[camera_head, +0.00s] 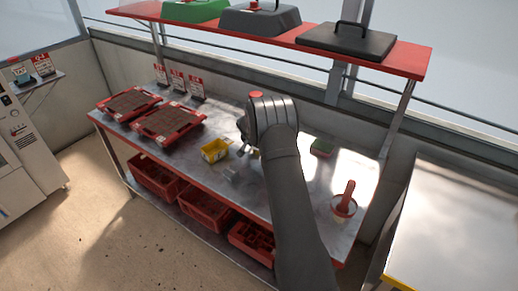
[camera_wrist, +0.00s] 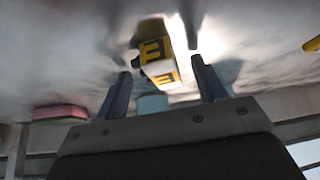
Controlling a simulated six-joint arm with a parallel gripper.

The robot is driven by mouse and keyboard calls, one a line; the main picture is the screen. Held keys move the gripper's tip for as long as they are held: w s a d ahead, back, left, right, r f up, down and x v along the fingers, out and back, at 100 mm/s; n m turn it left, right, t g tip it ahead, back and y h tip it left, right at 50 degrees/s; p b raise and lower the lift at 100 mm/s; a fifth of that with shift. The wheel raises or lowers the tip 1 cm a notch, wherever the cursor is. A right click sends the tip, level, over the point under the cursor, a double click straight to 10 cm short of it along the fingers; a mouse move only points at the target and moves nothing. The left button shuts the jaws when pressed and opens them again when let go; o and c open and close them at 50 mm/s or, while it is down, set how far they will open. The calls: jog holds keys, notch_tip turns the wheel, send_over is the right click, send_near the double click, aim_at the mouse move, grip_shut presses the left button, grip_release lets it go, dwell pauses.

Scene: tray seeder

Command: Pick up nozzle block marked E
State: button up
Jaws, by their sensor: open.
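My gripper (camera_wrist: 159,68) is open, with one finger on each side of that gap and nothing held. Whether the fingers reach around the block I cannot tell.
Two red trays (camera_head: 168,124) lie farther left. A green-topped block (camera_head: 323,147) and a red-handled tool (camera_head: 345,201) stand to the right. A red shelf (camera_head: 300,42) runs above the back.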

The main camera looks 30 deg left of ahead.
jog(key=c, duration=1.1)
jog(key=shift+c, duration=0.2)
